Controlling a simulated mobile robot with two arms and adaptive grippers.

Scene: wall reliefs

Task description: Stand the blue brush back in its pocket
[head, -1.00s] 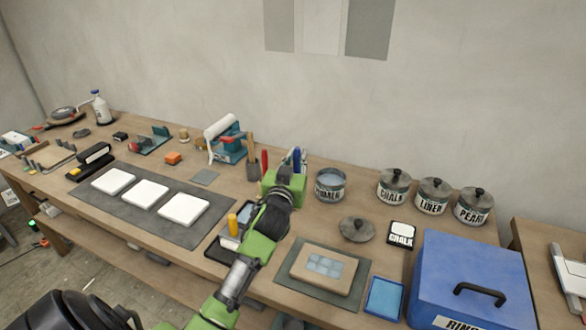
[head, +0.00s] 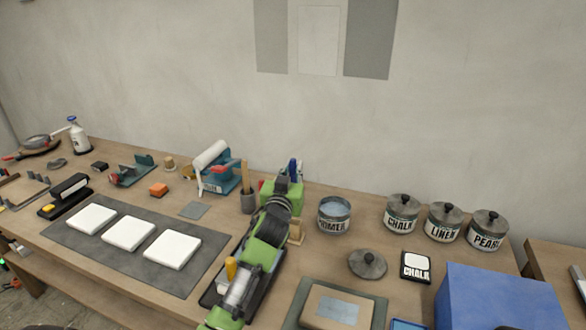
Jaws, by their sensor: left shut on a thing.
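My left arm reaches over the table, and its green gripper (head: 295,172) is seen from behind, near the back of the worktop. It is shut on the blue brush (head: 293,168), whose blue part shows upright at the fingertips. The brush's lower end is hidden behind the gripper. A pale wooden piece (head: 297,232) shows just right of my wrist, perhaps part of the brush stand. The pocket is hidden, so I cannot tell whether the brush is in it. A bit of red shows left of the gripper. My right gripper is not in view.
An open primer tin (head: 334,215) stands close right of the gripper, with a loose lid (head: 367,263) in front. A dark pot with a wooden handle (head: 248,202) stands close left. Three lidded tins (head: 443,222) and a blue box (head: 500,300) are at right.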

